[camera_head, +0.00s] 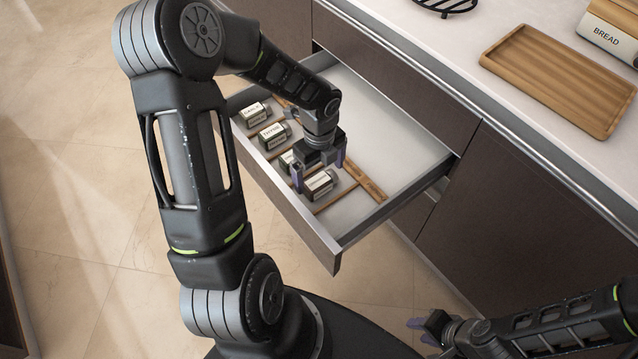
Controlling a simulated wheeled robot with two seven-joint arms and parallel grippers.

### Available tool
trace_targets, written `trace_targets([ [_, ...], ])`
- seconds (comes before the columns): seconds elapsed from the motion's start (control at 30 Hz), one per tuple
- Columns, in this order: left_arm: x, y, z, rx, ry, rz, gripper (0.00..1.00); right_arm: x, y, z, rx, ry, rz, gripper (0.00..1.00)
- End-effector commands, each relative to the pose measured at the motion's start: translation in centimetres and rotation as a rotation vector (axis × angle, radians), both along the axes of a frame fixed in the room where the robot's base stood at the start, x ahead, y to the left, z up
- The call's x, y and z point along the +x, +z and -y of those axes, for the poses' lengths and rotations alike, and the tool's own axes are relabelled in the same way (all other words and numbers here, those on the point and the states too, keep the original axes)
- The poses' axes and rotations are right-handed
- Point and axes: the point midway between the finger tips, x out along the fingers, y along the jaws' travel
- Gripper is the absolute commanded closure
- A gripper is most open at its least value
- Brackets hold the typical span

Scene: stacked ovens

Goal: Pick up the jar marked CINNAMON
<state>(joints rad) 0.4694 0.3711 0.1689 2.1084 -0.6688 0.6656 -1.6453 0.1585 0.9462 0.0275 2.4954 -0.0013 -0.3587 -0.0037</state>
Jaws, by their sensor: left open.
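Several small jars with dark glass and pale labels lie on their sides in the open drawer (372,120). One jar (320,185) is at the near right end of the row, one (272,135) is further left, and one (254,114) is at the far left. Another jar (287,160) is partly hidden by my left gripper (319,170). The label lettering is too small to read surely, so I cannot tell which is CINNAMON. My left gripper is open, pointing down over the near right jar, its purple fingers apart. My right gripper (423,331) is low at the bottom right, away from the drawer.
Wooden dividers (365,181) separate the jars, and the drawer's right part is empty. The drawer's front panel and side walls stand around them. On the white counter are a wooden tray (560,80), a BREAD box (610,32) and a black rack (445,6).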

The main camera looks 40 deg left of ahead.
Motion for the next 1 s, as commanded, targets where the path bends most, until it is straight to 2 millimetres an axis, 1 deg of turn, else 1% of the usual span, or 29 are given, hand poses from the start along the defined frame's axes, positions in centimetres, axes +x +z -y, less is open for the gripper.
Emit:
trace_targets([
  [0.03, 0.0, -0.8, 0.1, -0.001, -0.001, -0.002, 0.00, 0.0, -0.3, 0.0, 0.000, 0.000, 0.000, 0.64],
  [0.2, 0.2, -3.4, 0.1, -0.001, -0.002, -0.003, 0.00, 0.0, -0.8, 0.0, 0.000, 0.000, 0.000, 0.64],
  [0.33, 0.3, -4.6, 0.0, -0.001, 0.000, -0.001, 0.00, 0.0, -1.0, 0.0, 0.000, 0.000, 0.000, 0.64],
  [0.97, 0.3, -4.7, 0.0, 0.000, 0.000, 0.000, 0.00, 0.0, -1.0, 0.0, 0.000, 0.000, 0.000, 0.64],
  [1.0, 0.3, -4.7, 0.0, 0.000, 0.000, 0.000, 0.03, 0.0, -1.0, 0.0, 0.000, 0.000, 0.000, 0.64],
])
